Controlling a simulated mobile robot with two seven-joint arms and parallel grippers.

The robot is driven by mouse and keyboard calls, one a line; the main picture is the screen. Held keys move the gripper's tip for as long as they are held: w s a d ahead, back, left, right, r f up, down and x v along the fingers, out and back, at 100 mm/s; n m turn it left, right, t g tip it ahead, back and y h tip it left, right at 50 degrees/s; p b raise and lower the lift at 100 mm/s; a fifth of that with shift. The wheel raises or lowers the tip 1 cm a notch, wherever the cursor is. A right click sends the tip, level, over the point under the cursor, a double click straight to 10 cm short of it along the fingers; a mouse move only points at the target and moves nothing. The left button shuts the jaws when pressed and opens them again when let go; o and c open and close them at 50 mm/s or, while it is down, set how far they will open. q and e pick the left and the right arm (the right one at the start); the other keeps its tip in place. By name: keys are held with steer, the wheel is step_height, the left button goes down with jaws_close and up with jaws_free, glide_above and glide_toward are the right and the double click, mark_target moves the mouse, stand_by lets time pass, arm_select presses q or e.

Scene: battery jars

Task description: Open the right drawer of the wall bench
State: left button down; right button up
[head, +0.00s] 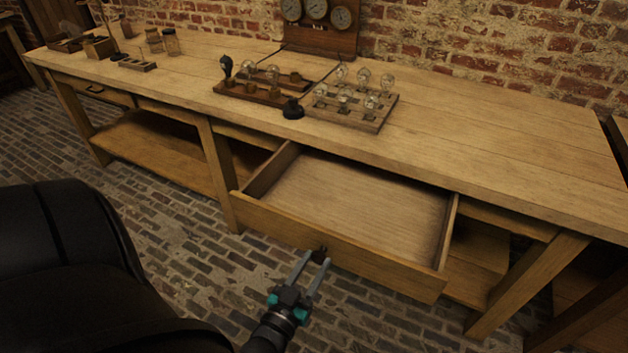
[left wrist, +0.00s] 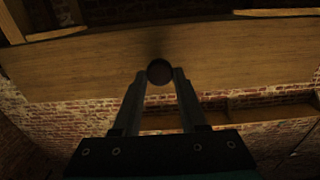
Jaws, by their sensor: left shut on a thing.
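The right drawer (head: 340,242) of the wall bench (head: 480,140) is pulled well out, and its inside looks empty. Its dark round knob (head: 319,254) sits in the middle of the drawer front. My left gripper (head: 316,260) is shut on the knob, with a finger on each side of it. In the left wrist view the knob (left wrist: 159,72) shows between the fingertips, against the wooden drawer front (left wrist: 90,65). My right gripper is in neither view.
A gauge panel (head: 318,25) is at the wall. The left drawer (head: 92,91) looks closed. Brick floor (head: 190,240) lies clear before the bench.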

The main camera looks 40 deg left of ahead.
arm_select(q)
steer(key=shift+c, duration=2.3)
jaws_free()
steer(key=shift+s+d, duration=0.1)
steer(key=shift+s, duration=0.35)
steer(key=p+v, duration=0.2)
steer(key=v, duration=1.2)
steer(key=shift+s, duration=0.15)
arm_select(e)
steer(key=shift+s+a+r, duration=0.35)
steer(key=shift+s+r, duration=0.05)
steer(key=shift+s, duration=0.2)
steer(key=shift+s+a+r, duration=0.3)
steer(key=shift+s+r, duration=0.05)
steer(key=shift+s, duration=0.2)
arm_select(q)
steer(key=shift+f, duration=0.1)
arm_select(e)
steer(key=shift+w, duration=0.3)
